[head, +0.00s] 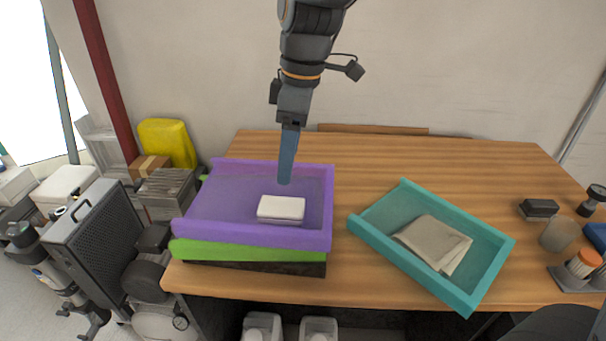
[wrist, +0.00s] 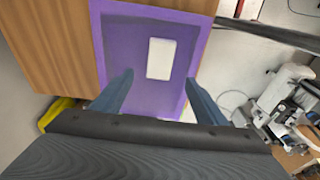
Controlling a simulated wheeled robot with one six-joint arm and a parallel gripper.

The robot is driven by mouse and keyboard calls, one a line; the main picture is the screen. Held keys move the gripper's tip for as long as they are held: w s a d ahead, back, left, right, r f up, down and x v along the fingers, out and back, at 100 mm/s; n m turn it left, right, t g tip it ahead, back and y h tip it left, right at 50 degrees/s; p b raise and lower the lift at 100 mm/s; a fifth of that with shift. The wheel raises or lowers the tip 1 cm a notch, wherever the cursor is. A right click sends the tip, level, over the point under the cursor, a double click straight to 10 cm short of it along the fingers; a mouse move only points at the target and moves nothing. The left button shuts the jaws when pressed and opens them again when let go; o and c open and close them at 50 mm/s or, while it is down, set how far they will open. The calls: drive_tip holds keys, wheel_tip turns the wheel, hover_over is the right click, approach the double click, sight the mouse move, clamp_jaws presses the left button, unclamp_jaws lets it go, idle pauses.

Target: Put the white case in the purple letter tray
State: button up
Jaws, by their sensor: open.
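The white case (head: 281,208) lies flat inside the purple letter tray (head: 195,232), near its front wall and right of the middle. In the wrist view the white case (wrist: 160,59) rests on the floor of the purple tray (wrist: 96,50). My gripper (head: 285,182) is above the tray, behind and above the case, pointing down. In the wrist view its two fingers (wrist: 158,92) are spread apart with nothing between them, and they do not touch the case.
The purple tray is stacked on a green tray (head: 240,252) at the table's left end. A teal tray (head: 385,248) with folded cloth or paper (head: 435,243) stands to the right. A dark block (head: 539,208) and small containers sit at the right edge.

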drive_tip(key=s+d+f+m, duration=0.2)
drive_tip(key=d+f+m, duration=0.2)
drive_tip(key=d, duration=0.3)
drive_tip(key=s+d+f+m+h, duration=0.1)
drive_tip(key=s+d+f+m, duration=0.1)
drive_tip(key=d+f+m, duration=0.2)
drive_tip(key=s+d+f+m+t, duration=0.1)
drive_tip(key=d+f+m, duration=0.3)
drive_tip(key=d+m, duration=0.4)
drive_tip(key=s+d, duration=0.1)
drive_tip(key=d, duration=0.1)
drive_tip(key=shift+s+d+m+h, duration=0.4)
